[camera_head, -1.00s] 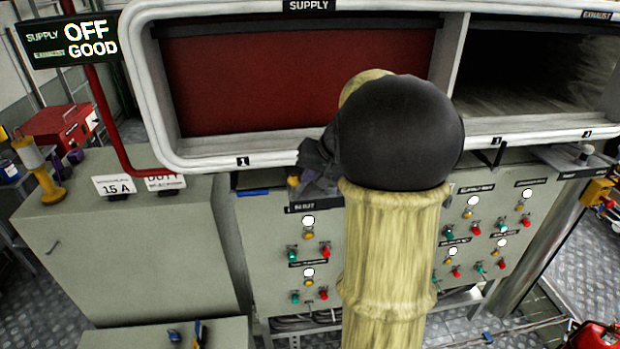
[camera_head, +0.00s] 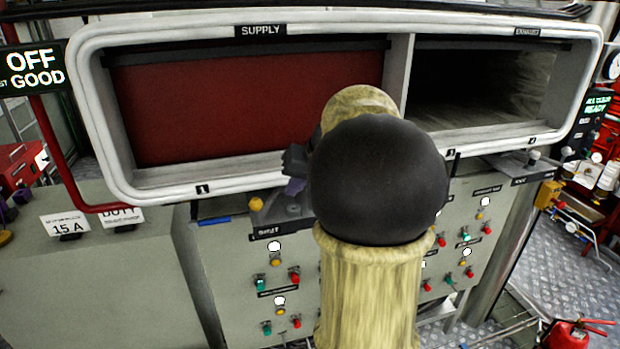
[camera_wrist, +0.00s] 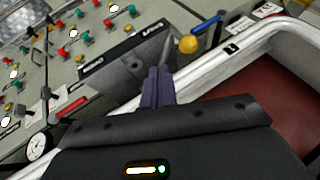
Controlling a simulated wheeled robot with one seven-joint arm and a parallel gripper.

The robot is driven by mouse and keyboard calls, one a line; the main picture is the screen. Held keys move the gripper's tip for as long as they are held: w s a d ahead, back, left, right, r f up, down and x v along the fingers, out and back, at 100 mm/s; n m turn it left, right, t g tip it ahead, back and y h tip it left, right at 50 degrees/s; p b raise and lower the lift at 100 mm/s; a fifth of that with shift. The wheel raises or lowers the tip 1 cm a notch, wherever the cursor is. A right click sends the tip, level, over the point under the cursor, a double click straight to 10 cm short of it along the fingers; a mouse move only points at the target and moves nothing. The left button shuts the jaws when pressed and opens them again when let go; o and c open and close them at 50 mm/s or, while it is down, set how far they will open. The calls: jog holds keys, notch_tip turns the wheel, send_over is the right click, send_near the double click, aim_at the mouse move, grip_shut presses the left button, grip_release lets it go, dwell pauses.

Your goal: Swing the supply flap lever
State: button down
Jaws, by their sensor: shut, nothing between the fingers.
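The supply flap lever shows as a yellow knob (camera_head: 256,203) under the white frame of the supply opening; in the wrist view its knob (camera_wrist: 188,44) sits on a short grey stem. The red supply flap (camera_head: 250,105) fills the left opening. My gripper (camera_head: 293,187) is just right of the knob in the head view, partly hidden by my arm. In the wrist view my purple fingers (camera_wrist: 157,84) are shut and empty, pointing towards the lever's stem. Whether they touch it I cannot tell.
A display (camera_head: 35,70) reads OFF and GOOD. A panel with several buttons and lamps (camera_head: 280,280) lies below the opening. The exhaust opening (camera_head: 480,85) on the right is dark and open. A grey cabinet (camera_head: 100,270) stands at left.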

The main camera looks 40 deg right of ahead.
jog(key=b+v, duration=0.1)
jog(key=v, duration=0.4)
jog(key=shift+s+d+r, duration=0.15)
jog(key=shift+r, duration=0.15)
jog(key=shift+d, duration=0.1)
jog(key=s+a+f+n+g, duration=0.1)
jog(key=s+a+f, duration=0.2)
jog(key=a+f, duration=0.4)
jog(key=s+a+f+n+g+h, duration=0.1)
jog(key=s+a+f+n, duration=0.1)
jog(key=s+a+f, duration=0.2)
jog(key=s+a+f+n+g+h, duration=0.1)
jog(key=s+a+f+n+g, duration=0.1)
jog(key=a+f, duration=0.9)
notch_tip(320, 180, down, 3)
jog(key=shift+s+f, duration=0.2)
jog(key=shift+s, duration=0.65)
